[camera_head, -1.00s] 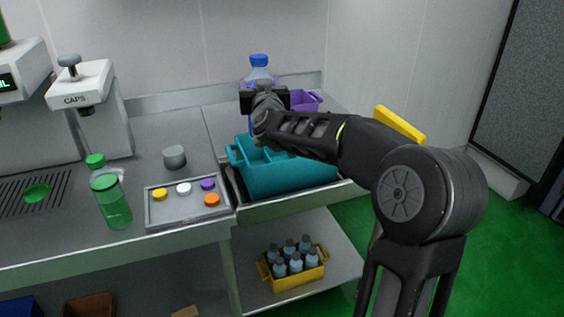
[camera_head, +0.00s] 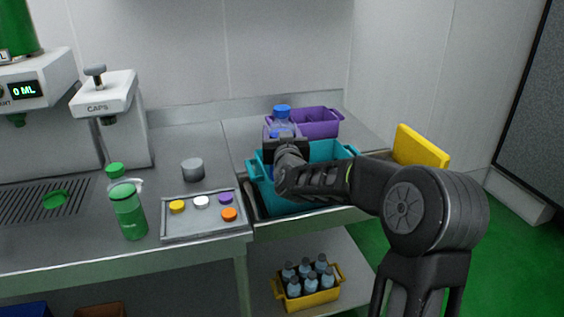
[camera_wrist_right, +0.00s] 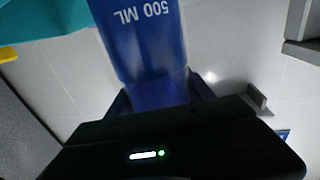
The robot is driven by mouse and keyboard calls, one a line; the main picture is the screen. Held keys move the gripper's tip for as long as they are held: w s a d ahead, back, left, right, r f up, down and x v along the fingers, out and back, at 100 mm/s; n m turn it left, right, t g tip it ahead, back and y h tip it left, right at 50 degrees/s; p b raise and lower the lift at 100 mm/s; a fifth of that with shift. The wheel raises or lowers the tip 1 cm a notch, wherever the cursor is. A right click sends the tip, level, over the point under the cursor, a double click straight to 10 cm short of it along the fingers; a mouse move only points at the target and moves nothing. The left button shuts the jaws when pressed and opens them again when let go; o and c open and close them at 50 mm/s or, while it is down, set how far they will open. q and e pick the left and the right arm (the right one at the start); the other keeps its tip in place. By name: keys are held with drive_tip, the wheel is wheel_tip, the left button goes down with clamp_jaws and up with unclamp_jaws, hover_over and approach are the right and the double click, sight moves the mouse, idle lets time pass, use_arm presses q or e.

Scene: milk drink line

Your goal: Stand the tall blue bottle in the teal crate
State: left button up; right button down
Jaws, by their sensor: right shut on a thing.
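The tall blue bottle (camera_head: 282,112), with a blue cap and clear neck, is upright in the head view. My right gripper (camera_head: 287,150) is shut on it, at the left part of the teal crate (camera_head: 338,152). The gripper hides much of its body, and I cannot tell if its base touches the crate floor. In the right wrist view the bottle (camera_wrist_right: 148,45), marked 500 ML, sits between the fingers of my right gripper (camera_wrist_right: 162,95). The teal crate (camera_wrist_right: 45,18) shows at the upper left there. My left gripper is out of view.
A purple crate (camera_head: 318,123) stands behind the teal one. A yellow panel (camera_head: 421,148) is at its right. To the left are a tray (camera_head: 188,228) of coloured caps, a grey cylinder (camera_head: 193,169) and a green bottle (camera_head: 130,215). A yellow crate (camera_head: 308,300) of bottles is below.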

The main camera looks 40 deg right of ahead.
drive_tip(key=shift+f, duration=1.65)
wheel_tip(320, 180, down, 5)
drive_tip(key=shift+r, duration=0.2)
drive_tip(key=shift+f, duration=0.1)
drive_tip(key=shift+c, duration=1.9)
unclamp_jaws()
drive_tip(key=shift+s, duration=0.1)
